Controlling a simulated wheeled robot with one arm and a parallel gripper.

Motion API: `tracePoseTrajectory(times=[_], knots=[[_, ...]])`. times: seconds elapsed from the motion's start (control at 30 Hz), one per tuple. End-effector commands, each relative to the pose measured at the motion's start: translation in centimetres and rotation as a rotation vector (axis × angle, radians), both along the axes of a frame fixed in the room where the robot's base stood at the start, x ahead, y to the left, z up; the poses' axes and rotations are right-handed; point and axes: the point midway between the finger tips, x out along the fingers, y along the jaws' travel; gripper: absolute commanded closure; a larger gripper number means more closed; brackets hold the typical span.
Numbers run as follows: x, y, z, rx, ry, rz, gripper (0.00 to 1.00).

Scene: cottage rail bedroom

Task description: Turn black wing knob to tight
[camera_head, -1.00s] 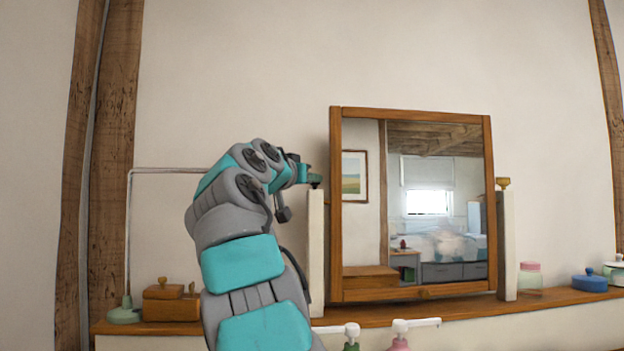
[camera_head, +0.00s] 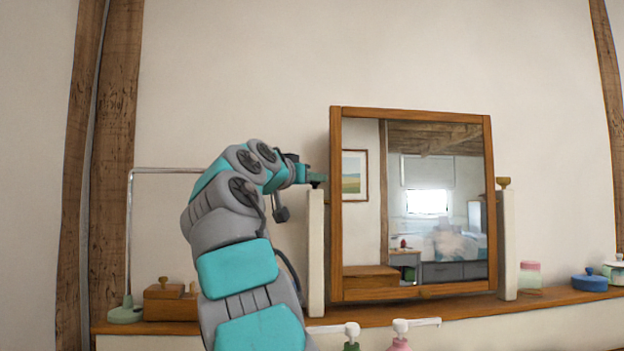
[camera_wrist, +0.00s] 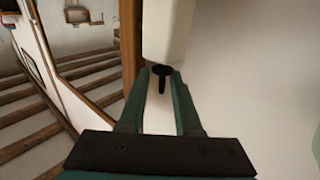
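The black wing knob (camera_wrist: 162,71) shows in the wrist view at the end of the white post (camera_wrist: 168,30), with a narrow part hanging towards my gripper. My gripper (camera_wrist: 162,75) has its two green fingers apart, one on each side of the knob. The gap between fingertips and knob is very small, and I cannot tell if they press on it. In the head view, my gripper (camera_head: 317,179) is at the top of the left white post (camera_head: 316,255) beside the framed mirror (camera_head: 336,200). The knob is not distinguishable there.
A wooden shelf (camera_head: 380,315) runs below the mirror. A wooden box (camera_head: 168,305) and a lamp-like stand (camera_head: 126,312) are at left. A pink jar (camera_head: 530,275) and blue pot (camera_head: 589,282) are at right. Two pump bottles stand in front. The wall above is bare.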

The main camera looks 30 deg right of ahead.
Motion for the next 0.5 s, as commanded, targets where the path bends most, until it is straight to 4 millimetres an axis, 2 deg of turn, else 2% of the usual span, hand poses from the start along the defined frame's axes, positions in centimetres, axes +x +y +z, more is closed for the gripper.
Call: tracePoseTrajectory(times=[0.03,0.27,0.5], knots=[[0.3,-0.1,-0.5,0.005,0.007,0.002,0.61],[0.0,0.6,-0.6,0.005,0.007,0.003,0.61],[-1.7,3.4,-0.4,0.003,0.003,0.001,0.61]])
